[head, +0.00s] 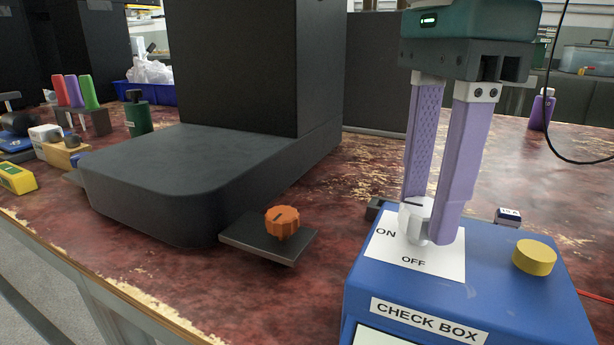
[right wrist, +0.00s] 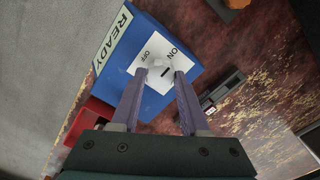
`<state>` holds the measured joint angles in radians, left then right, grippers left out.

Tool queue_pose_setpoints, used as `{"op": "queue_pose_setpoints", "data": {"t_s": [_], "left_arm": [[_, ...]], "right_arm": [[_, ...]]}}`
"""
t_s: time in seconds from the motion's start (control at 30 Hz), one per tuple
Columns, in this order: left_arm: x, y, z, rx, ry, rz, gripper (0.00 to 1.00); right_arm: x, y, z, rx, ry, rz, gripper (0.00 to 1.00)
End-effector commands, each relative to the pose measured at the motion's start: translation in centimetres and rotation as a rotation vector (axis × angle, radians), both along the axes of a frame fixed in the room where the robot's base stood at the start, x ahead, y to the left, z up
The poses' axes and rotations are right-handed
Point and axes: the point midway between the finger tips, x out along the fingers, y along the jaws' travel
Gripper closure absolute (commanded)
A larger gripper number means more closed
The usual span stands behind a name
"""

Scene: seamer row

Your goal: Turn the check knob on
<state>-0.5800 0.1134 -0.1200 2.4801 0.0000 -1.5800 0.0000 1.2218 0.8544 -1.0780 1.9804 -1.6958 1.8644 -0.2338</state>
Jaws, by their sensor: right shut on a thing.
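The blue check box (head: 520,290) sits on the table at the right of the head view, labelled CHECK BOX. Its white check knob (head: 416,222) stands on a white plate (head: 440,262) marked ON and OFF. My right gripper (head: 432,228) points down with its purple fingers on either side of the knob, shut on it. In the right wrist view the fingertips of the right gripper (right wrist: 160,72) are at the white knob (right wrist: 155,64). The fingers partly hide the knob, and I cannot tell exactly where its pointer is set. My left gripper is not in view.
A yellow round button (head: 534,257) is on the box, right of the knob. An orange knob (head: 282,221) on a dark plate and a large black machine (head: 190,175) stand to the left. A purple bottle (head: 542,110) stands behind. Bare table lies between.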

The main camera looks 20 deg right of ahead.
Motion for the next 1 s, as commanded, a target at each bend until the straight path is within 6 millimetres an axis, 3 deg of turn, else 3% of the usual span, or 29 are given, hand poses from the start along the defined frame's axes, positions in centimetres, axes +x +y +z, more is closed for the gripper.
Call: {"op": "queue_pose_setpoints", "data": {"t_s": [0.37,0.4,0.63,1.0], "left_arm": [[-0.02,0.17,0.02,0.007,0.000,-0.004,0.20],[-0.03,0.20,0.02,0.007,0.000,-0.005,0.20],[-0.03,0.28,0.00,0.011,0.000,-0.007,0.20],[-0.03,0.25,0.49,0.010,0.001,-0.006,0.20]], "right_arm": [[0.02,0.05,0.14,0.003,-0.002,-0.005,1.00],[0.02,0.05,0.14,0.003,-0.002,-0.005,0.53],[0.02,0.03,0.08,0.002,-0.002,-0.005,0.27],[0.02,0.02,0.65,0.001,-0.001,-0.005,0.26]]}}
